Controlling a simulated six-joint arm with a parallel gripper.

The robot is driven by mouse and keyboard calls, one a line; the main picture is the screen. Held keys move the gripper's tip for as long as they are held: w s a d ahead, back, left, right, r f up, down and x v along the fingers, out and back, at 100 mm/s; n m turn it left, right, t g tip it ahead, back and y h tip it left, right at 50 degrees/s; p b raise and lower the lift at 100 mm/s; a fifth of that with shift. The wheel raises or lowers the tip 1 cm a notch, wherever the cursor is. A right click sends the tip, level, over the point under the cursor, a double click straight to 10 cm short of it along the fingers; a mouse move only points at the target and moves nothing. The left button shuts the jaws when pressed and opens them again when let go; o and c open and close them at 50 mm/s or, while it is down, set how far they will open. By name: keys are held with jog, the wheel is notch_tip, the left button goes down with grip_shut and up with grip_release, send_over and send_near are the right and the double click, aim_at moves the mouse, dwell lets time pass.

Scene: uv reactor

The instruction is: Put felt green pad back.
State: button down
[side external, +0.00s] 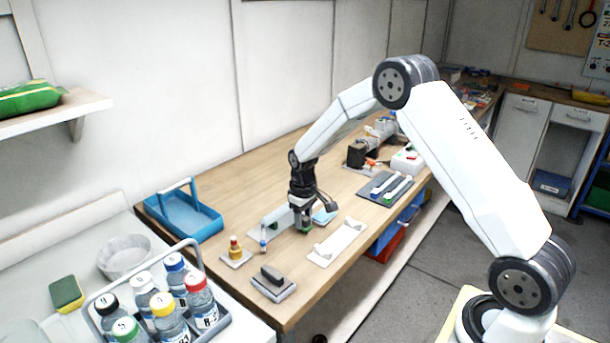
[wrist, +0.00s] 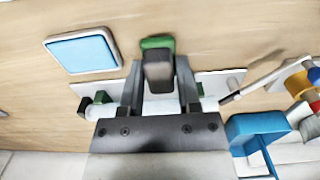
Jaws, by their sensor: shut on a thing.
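My gripper (side external: 303,227) is low over the middle of the bench, pointing down. In the wrist view my gripper (wrist: 158,85) is shut on a dark block with a green part, which appears to be the green felt pad (wrist: 157,43). The green of the pad also shows just below the fingers in the side view (side external: 306,229). Whether the pad touches the surface under it cannot be told. A white plate with small posts (wrist: 232,82) lies behind the held pad in the wrist view, partly hidden by the fingers.
A light blue pad (wrist: 82,52) lies beside my gripper. A white holder (side external: 337,242) and a grey block with a dark handle (side external: 273,281) are nearer the bench front.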

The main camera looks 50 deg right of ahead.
jog(key=shift+f, duration=0.75)
jog(key=shift+f, duration=0.15)
jog(key=shift+c, duration=1.5)
grip_release()
notch_tip(320, 180, up, 12)
jog(key=shift+r, duration=0.2)
jog(key=shift+s+a, duration=0.1)
